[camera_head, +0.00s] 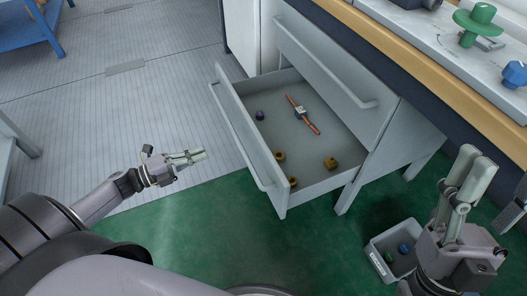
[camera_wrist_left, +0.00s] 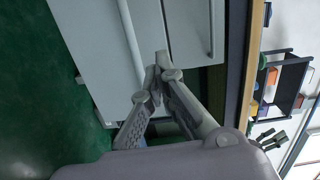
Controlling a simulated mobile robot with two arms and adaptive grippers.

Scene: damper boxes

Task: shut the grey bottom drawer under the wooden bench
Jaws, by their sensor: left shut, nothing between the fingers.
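The grey bottom drawer (camera_head: 246,137) is pulled well out from under the wooden bench (camera_head: 430,62) in the head view. Its front panel and long bar handle face left. My left gripper (camera_head: 203,154) is shut and empty, to the left of the drawer front and apart from it in the head view. In the left wrist view its fingertips (camera_wrist_left: 160,66) meet in front of grey drawer fronts with bar handles. My right gripper (camera_head: 477,153) points up at the lower right, beyond the drawer, its fingers together with nothing seen between them.
The drawer holds an orange-handled valve (camera_head: 301,113), a purple knob (camera_head: 260,115) and several brass pieces (camera_head: 331,163). The upper drawer (camera_head: 335,85) is shut. A grey bin (camera_head: 377,259) stands on the green floor at right. Floor left of the drawer is clear.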

